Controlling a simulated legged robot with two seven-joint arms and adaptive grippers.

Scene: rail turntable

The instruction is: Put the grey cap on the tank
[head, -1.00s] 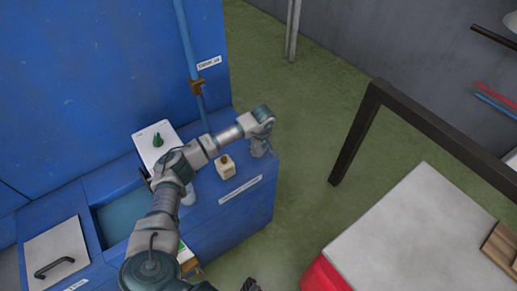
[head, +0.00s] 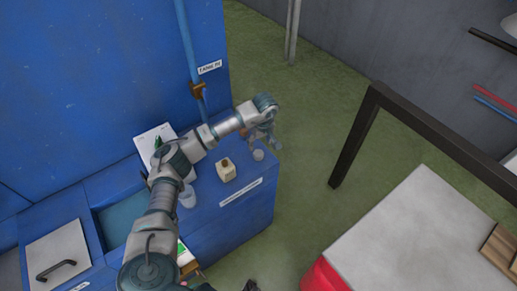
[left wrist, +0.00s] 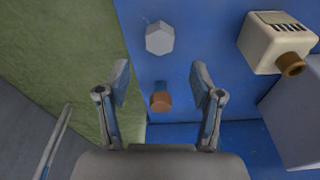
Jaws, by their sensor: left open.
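The small grey cap (head: 258,155) rests on the blue bench top near its right end. In the left wrist view the cap (left wrist: 160,38) is a grey hexagonal piece beyond my fingertips, between their lines. My left gripper (head: 263,145) is open and empty above the bench, just behind the cap; both its fingers (left wrist: 161,72) show in the left wrist view. A brown round fitting (left wrist: 161,101) lies between the fingers, lower in that view. The blue cabinet (head: 100,70) has a pipe labelled TANK. My right gripper is not seen.
A clear cup (head: 188,196) and a white sheet (head: 147,139) are near my arm. A dark frame (head: 358,130) and grey table (head: 410,235) stand right.

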